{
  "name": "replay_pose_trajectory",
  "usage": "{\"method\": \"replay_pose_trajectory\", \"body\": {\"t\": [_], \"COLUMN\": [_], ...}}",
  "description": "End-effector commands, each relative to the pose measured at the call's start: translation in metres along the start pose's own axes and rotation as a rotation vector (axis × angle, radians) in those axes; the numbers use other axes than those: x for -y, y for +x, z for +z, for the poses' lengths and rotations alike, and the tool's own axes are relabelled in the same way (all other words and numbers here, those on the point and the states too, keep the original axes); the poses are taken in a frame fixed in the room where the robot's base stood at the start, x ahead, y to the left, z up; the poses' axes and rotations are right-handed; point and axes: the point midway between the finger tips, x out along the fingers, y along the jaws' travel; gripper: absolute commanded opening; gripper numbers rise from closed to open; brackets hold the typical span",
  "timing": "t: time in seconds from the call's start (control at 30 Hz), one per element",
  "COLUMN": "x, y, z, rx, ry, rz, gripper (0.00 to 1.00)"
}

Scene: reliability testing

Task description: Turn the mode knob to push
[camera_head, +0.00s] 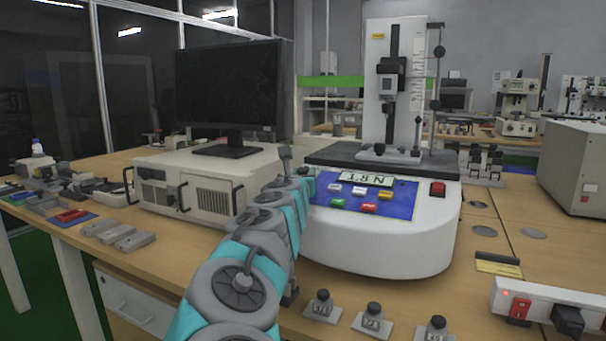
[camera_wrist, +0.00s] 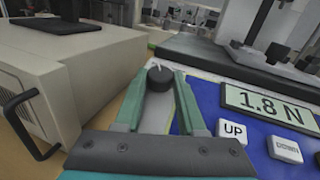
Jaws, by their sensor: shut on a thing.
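The mode knob (camera_wrist: 160,76) is a small black dial with a white pointer mark at its far edge, at the left end of the blue control panel (camera_wrist: 215,112). In the wrist view my gripper (camera_wrist: 161,82) has its two green fingers on either side of the knob, shut on it. The pointer points away from my gripper, slightly left. I cannot read any mode label around the knob. In the head view my arm and gripper come up to the left end of the panel (camera_head: 410,202), and the knob is hidden there.
The white test stand (camera_head: 385,245) carries a display (camera_head: 366,179) reading 1.8 N, several coloured buttons and a red switch (camera_head: 438,189). A beige box (camera_head: 212,172) with handles stands close on the left. Small fixtures (camera_head: 373,318) and a power strip (camera_head: 548,307) lie in front.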

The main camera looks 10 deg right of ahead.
Motion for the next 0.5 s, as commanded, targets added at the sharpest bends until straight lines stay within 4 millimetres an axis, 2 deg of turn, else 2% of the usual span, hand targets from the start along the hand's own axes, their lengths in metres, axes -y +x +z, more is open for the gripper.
{"method": "replay_pose_trajectory", "body": {"t": [0.23,0.5], "x": [-0.0058,-0.0088], "y": [-0.0004,0.0015], "z": [0.0022,-0.0007], "rx": [0.001,-0.003], "ry": [0.029,0.083], "rz": [-0.091,-0.274], "gripper": [0.0,0.0]}}
